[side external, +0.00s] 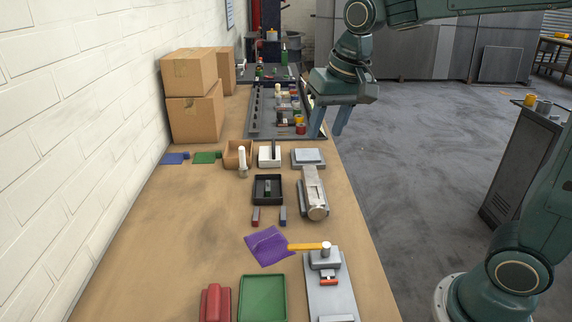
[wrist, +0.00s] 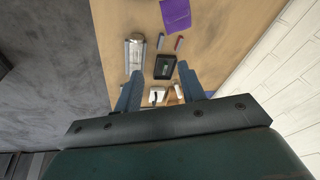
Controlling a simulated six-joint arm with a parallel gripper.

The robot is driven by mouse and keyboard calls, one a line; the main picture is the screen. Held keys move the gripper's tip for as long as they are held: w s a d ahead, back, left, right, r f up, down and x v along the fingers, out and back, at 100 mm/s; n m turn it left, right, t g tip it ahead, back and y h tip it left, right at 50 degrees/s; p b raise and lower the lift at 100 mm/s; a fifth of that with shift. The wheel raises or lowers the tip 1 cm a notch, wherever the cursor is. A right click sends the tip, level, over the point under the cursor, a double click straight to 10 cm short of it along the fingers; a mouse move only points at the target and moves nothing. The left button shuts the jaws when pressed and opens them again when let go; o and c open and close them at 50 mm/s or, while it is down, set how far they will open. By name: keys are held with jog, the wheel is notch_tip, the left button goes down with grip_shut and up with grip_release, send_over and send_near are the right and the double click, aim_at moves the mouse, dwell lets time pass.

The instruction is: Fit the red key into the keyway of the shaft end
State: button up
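The small red key (side external: 255,216) lies on the wooden bench, just in front of a black tray. In the wrist view the red key (wrist: 179,43) lies between that tray and a purple cloth. The grey metal shaft end (side external: 314,193) rests on the bench to the right of the tray; it also shows in the wrist view (wrist: 135,54). I cannot clearly make out its keyway. My gripper (side external: 329,121) is open and empty, raised near the bench's right edge, farther back than the key. Its two blue-grey fingers stand apart in the wrist view (wrist: 160,91).
A blue-grey key (side external: 283,215) lies beside the red one. The black tray (side external: 256,200) holds a green piece. Cardboard boxes (side external: 194,122) stand by the wall. The bench's left front is clear.

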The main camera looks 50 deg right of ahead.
jog(key=w+a+f+m+g, duration=0.1)
jog(key=w+f, duration=0.2)
jog(key=w, duration=0.3)
jog(key=w+f+m, duration=0.2)
jog(key=w+f, duration=0.1)
jog(key=w, duration=0.2)
jog(key=m+g, duration=0.2)
send_near(256, 213)
jog(key=shift+f, duration=1.7)
jog(key=shift+s+f, duration=0.1)
jog(key=shift+f, duration=2.5)
grip_shut()
